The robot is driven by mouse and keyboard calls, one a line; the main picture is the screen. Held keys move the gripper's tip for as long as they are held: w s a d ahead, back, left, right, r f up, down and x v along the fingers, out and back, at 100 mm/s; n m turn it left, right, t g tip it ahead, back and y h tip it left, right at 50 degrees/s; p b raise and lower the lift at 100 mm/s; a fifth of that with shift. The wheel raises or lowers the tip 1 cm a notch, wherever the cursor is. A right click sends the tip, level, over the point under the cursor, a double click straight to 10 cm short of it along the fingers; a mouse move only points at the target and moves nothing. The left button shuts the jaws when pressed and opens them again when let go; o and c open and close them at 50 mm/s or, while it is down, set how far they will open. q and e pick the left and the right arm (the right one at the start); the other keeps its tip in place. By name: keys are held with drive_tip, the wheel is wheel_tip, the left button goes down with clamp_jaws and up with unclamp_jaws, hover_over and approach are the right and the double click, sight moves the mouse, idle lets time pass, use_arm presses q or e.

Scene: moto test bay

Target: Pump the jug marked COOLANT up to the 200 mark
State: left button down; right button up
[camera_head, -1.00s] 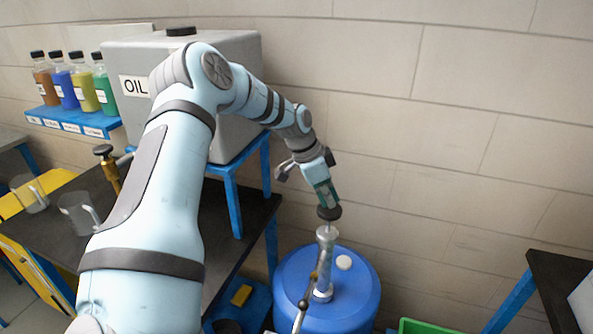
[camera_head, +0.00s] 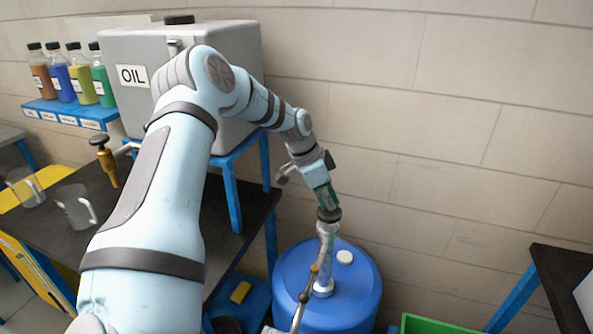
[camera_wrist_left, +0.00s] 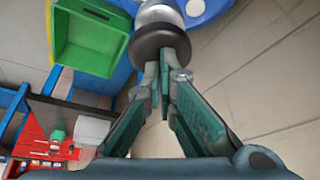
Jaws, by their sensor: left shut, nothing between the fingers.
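My left gripper (camera_head: 327,203) is shut and empty, with its fingertips down at the black knob (camera_head: 329,214) of a hand pump. The metal pump barrel (camera_head: 325,250) stands upright on a blue drum (camera_head: 350,300), and the knob sits close to the barrel's top. In the left wrist view the shut fingertips (camera_wrist_left: 161,75) meet the black knob (camera_wrist_left: 160,42), with nothing gripped. A thin spout (camera_head: 304,300) runs from the pump down to the bottom edge. I cannot make out a jug marked COOLANT or a 200 mark. My right gripper is out of view.
A grey OIL tank (camera_head: 228,50) on a blue stand is left of the drum. Clear jugs (camera_head: 76,208) and a brass tap (camera_head: 107,165) are by the dark bench. A green crate (camera_head: 425,326) lies right of the drum. A dark table (camera_head: 560,275) stands at right.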

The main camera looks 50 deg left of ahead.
use_arm(q)
drive_tip(key=shift+f+b, duration=0.3)
drive_tip(key=shift+f, duration=0.25)
drive_tip(key=shift+r, duration=0.15)
idle(0.4)
wheel_tip(320, 180, up, 7)
drive_tip(key=p, duration=0.6)
idle(0.5)
wheel_tip(320, 180, up, 6)
drive_tip(key=p, duration=0.5)
drive_tip(key=shift+r, duration=0.15)
drive_tip(key=shift+f, duration=0.2)
